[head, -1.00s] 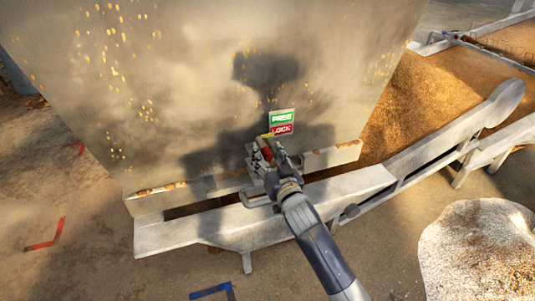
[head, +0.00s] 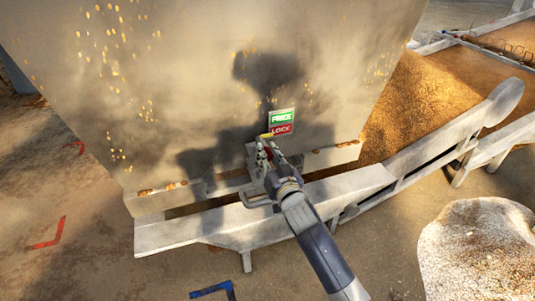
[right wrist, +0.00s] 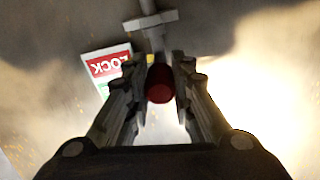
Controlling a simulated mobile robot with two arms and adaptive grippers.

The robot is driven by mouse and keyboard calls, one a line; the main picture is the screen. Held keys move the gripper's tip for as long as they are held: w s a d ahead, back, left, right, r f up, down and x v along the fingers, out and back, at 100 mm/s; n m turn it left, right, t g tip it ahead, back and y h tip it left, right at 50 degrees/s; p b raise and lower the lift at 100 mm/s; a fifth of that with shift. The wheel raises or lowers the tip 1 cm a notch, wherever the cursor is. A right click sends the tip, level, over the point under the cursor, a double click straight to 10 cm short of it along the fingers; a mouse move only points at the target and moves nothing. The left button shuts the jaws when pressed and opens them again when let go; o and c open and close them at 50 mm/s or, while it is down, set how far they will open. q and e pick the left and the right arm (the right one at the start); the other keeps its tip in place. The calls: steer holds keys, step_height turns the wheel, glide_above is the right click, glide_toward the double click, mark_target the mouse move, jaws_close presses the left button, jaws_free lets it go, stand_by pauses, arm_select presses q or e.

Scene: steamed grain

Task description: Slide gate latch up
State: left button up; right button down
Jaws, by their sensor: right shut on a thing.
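My right gripper (head: 268,152) is at the lower part of a large tan metal panel (head: 230,70), just below a sign (head: 282,122) with green FREE above red LOCK. In the right wrist view the gripper (right wrist: 161,72) is shut on the red latch knob (right wrist: 160,86), with a finger on each side. A grey metal bracket (right wrist: 151,20) shows beyond the knob. A small yellow part (head: 265,136) sits beside the LOCK half of the sign. In the head view the fingers mostly hide the latch. My left gripper is not in view.
A pale metal rail frame (head: 350,184) runs below the panel and off to the right. Brown grain (head: 425,105) lies behind it. A pale grain-covered mound (head: 478,248) is at lower right. Red floor marks (head: 47,240) and a blue mark (head: 213,290) lie on open floor.

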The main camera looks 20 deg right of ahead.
steer(key=shift+w+r+p, duration=0.1)
steer(key=shift+r+p, duration=0.3)
steer(key=shift+r, duration=0.7)
steer(key=shift+w+r+p, duration=0.15)
steer(key=shift+r+p, duration=0.25)
steer(key=shift+p, duration=0.1)
steer(key=shift+r+p, duration=0.95)
steer(key=shift+r, duration=0.15)
steer(key=c, duration=1.3)
jaws_free()
steer(key=shift+f, duration=0.15)
steer(key=shift+c, duration=0.2)
steer(key=shift+a+f, duration=0.1)
steer(key=shift+f, duration=0.05)
